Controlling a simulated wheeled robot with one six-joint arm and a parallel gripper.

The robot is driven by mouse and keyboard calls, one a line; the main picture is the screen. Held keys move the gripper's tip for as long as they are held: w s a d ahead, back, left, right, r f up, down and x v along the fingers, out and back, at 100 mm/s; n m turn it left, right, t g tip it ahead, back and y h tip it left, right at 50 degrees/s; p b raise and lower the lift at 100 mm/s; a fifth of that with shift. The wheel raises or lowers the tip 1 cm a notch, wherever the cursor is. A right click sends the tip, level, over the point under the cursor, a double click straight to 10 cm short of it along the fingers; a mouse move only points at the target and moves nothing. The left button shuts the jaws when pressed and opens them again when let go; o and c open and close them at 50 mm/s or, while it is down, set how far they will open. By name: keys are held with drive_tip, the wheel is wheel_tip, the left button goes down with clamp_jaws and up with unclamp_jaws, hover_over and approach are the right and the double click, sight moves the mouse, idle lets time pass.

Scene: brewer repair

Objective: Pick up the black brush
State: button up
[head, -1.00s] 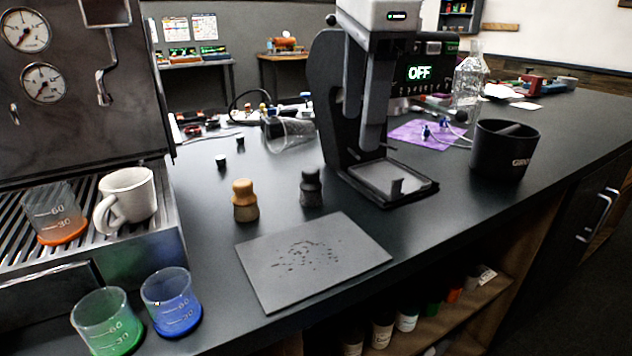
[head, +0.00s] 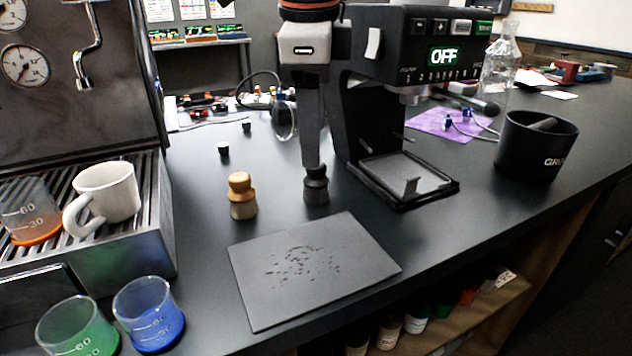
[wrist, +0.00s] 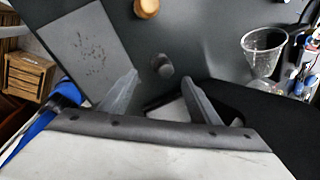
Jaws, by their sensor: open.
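The black brush (head: 316,192) stands upright on the dark counter, behind the grey mat and left of the grinder's base. My gripper (head: 312,166) points down at it from above, and its fingers overlap the brush's top in the head view. In the wrist view the brush (wrist: 163,69) shows near the gap between the two spread fingertips (wrist: 162,78), slightly beyond them. My gripper is open with nothing held. I cannot tell exactly how high the tips are above the brush.
A wooden-topped brush (head: 242,198) stands to the left. A grey mat (head: 350,290) with dark grounds lies in front. The black grinder (head: 410,190) is close on the right, with a black bin (head: 535,150) beyond. Blue (head: 150,315) and green (head: 78,328) cups stand front left.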

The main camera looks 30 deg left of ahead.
drive_tip(key=shift+w+x, duration=0.15)
drive_tip(key=shift+x, duration=2)
drive_tip(key=shift+w+x, duration=0.15)
drive_tip(key=shift+x, duration=2)
drive_tip(key=shift+r, duration=0.1)
drive_tip(key=c, duration=1.2)
drive_tip(key=shift+r, duration=0.1)
drive_tip(key=shift+a+r, duration=0.1)
drive_tip(key=shift+r, duration=0.2)
drive_tip(key=shift+c, duration=0.9)
drive_tip(key=v, duration=0.3)
drive_tip(key=w+v, duration=0.1)
drive_tip(key=v, duration=0.2)
drive_tip(key=w+v, duration=0.1)
drive_tip(key=v, duration=0.2)
drive_tip(key=shift+a+r, duration=0.25)
drive_tip(key=shift+a, duration=0.05)
